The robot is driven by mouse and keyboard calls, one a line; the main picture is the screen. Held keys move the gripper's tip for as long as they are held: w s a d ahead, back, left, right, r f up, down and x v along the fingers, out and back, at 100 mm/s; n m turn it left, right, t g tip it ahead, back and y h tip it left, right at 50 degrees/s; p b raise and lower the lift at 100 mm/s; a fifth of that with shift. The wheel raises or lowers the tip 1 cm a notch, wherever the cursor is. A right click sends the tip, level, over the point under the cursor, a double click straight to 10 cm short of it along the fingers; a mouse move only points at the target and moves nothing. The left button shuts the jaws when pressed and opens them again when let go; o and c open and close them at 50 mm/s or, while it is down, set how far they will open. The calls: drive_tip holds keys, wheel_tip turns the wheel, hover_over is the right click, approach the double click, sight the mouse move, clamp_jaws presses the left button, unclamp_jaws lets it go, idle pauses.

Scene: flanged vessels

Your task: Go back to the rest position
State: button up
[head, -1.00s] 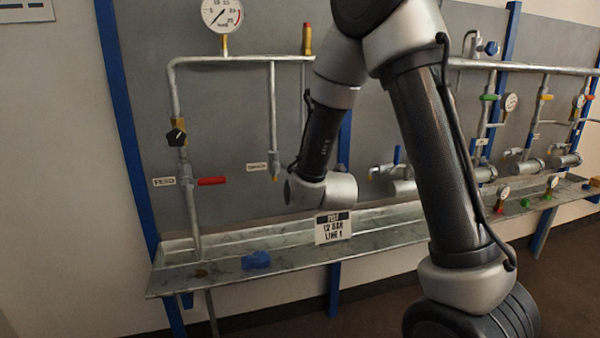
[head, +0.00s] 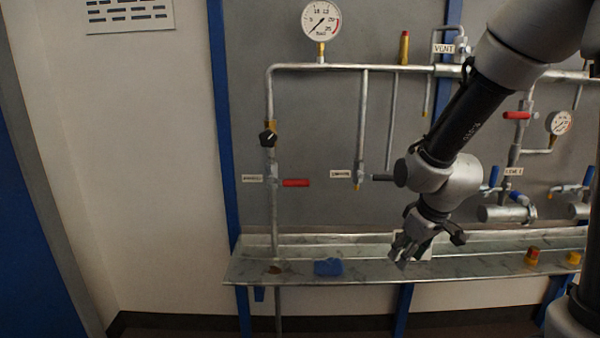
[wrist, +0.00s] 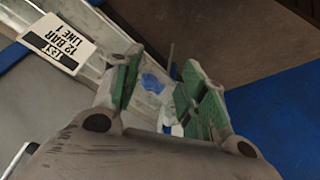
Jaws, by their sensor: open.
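My gripper (head: 402,252) hangs from my bent arm, pointing down above the metal tray shelf, right of the blue cloth-like lump. In the wrist view my gripper (wrist: 158,95) has its two green-padded fingers apart, with nothing held between them. The blue lump (head: 328,267) lies on the shelf (head: 370,272) and shows between the fingers in the wrist view (wrist: 153,83), well beyond them. A white sign reading "TEST 12 BAR LINE 1" (wrist: 58,43) shows at the upper left of the wrist view. In the head view it is mostly hidden behind my gripper.
Behind the arm is a grey panel (head: 320,150) with pipes, a round gauge (head: 321,20), a black knob (head: 267,138) and a red-handled valve (head: 296,183). Red and yellow pieces (head: 532,256) stand on the shelf's right part. Blue posts (head: 222,130) frame the panel.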

drive_tip(key=s+d+r+m, duration=0.3)
drive_tip(key=s+d+r, duration=0.2)
drive_tip(key=s+r, duration=0.3)
drive_tip(key=s+d+r+m+h, duration=0.1)
drive_tip(key=s+d+r+m, duration=0.2)
drive_tip(key=s+r, duration=0.6)
drive_tip(key=shift+s+d+r+t, duration=0.15)
drive_tip(key=shift+s+d+t, duration=0.25)
drive_tip(key=shift+s+d, duration=0.55)
drive_tip(key=shift+o, duration=0.2)
drive_tip(key=shift+w+d, duration=0.2)
drive_tip(key=shift+w, duration=0.05)
